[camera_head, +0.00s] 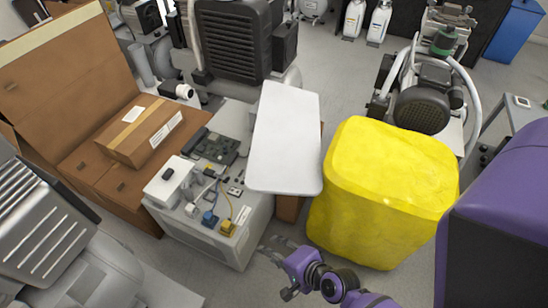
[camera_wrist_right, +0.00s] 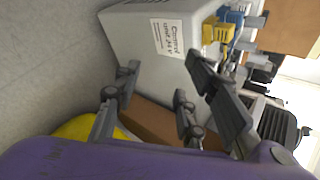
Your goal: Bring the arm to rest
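My right arm comes in from the bottom of the head view, and its purple-and-grey right gripper (camera_head: 275,262) hangs in front of the white control unit's (camera_head: 235,240) lower front corner. The gripper looks open and empty. In the right wrist view its grey fingers (camera_wrist_right: 165,85) are spread apart with nothing held between them. The control unit, with a printed label, shows beyond the fingers (camera_wrist_right: 145,50); I cannot tell how close they are to it. My left gripper is in neither view.
A yellow block (camera_head: 390,185) stands right of the gripper. A white board (camera_head: 285,135) lies behind it. Cardboard boxes (camera_head: 140,130) and small electrical parts (camera_head: 215,180) are at left. Compressors (camera_head: 420,105) stand behind. Some grey floor (camera_head: 340,75) is open at the back.

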